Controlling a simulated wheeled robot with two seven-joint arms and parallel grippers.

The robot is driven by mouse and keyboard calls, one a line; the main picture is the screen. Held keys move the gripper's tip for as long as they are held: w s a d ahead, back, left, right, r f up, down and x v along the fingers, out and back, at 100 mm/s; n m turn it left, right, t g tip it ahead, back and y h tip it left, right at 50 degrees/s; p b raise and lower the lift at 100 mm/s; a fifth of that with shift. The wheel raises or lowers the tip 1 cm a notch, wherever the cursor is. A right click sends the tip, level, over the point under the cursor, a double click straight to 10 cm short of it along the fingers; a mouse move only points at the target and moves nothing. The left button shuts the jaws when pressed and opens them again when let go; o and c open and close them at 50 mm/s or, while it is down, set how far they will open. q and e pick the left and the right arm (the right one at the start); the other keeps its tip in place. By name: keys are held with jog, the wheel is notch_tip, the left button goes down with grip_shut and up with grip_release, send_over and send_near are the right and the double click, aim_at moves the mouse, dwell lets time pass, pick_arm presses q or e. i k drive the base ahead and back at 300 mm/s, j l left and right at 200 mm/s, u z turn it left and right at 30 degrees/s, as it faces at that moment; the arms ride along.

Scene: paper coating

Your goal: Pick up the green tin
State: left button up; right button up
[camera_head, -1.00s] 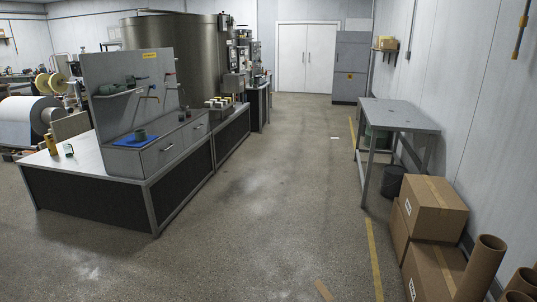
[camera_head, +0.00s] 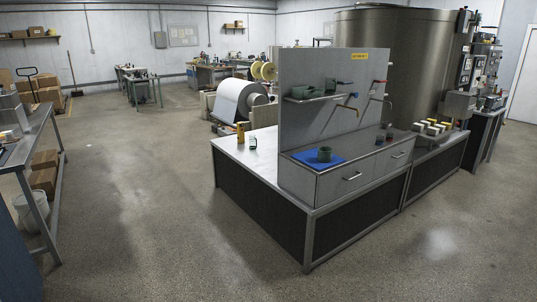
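A dark green tin (camera_head: 325,154) stands upright on a blue mat (camera_head: 307,159) on the raised drawer unit (camera_head: 316,184) of the central bench. More greenish vessels (camera_head: 303,92) sit on the shelf (camera_head: 318,98) of the grey back panel above it; they are too small to tell apart clearly. Neither of my grippers shows in this view.
The bench's lower white top (camera_head: 233,150) holds a yellow bottle (camera_head: 240,132) and a small jar (camera_head: 252,142). A large steel tank (camera_head: 395,65) stands behind. A metal table (camera_head: 40,140) is at the left. The floor in front of the bench is clear.

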aim_at(324, 153)
jog(key=i+j, duration=0.15)
jog(key=i, duration=0.35)
jog(key=i+j+z, duration=0.1)
jog(key=i, duration=0.4)
jog(key=i+j+z, duration=0.1)
jog(key=i+j, duration=0.15)
jog(key=i, duration=0.3)
